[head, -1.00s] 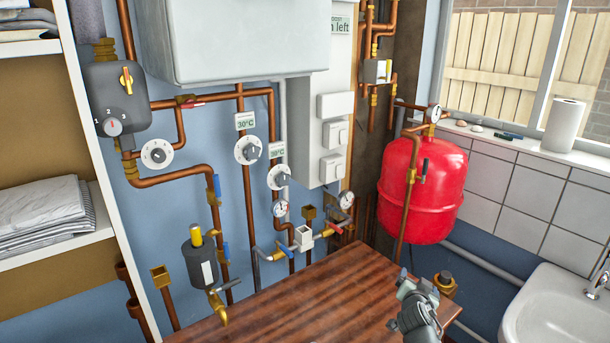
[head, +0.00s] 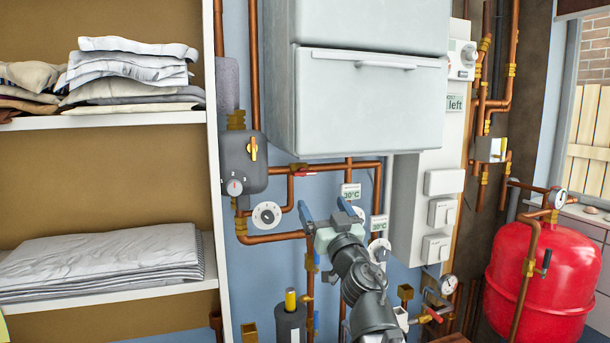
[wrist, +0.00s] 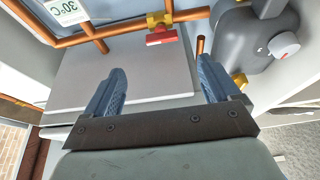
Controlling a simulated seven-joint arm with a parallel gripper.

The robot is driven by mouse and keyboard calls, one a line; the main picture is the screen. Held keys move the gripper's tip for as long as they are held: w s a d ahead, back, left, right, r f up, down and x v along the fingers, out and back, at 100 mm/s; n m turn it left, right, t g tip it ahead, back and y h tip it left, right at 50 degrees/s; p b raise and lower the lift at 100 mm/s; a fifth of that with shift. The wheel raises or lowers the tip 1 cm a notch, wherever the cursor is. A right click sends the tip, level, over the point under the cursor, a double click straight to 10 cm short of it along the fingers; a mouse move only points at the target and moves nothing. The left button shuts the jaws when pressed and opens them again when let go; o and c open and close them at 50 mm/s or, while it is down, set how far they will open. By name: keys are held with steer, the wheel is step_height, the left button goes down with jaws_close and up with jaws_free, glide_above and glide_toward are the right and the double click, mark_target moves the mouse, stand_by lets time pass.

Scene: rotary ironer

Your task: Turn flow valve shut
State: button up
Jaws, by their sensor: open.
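A valve with a red lever (head: 304,173) sits on the horizontal copper pipe below the white boiler (head: 370,105). Its lever lies roughly along the pipe. In the wrist view the red lever (wrist: 161,38) and its brass body show beyond and between my fingertips, apart from them. My gripper (head: 326,208) is open and empty, raised in front of the pipes, below the red lever in the head view. Both blue fingers also show in the wrist view (wrist: 160,76). Another red-handled valve (head: 432,315) is low at the right. No label marks either as the flow valve.
Dials, tags and pipes surround my gripper. Shelves with folded linen (head: 110,262) stand left; a red tank (head: 540,280) stands right.

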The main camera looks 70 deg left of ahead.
mark_target(305, 171)
steer(key=x, duration=1.4)
steer(key=shift+s+r, duration=0.1)
steer(key=shift+d, duration=0.1)
steer(key=c, duration=1.1)
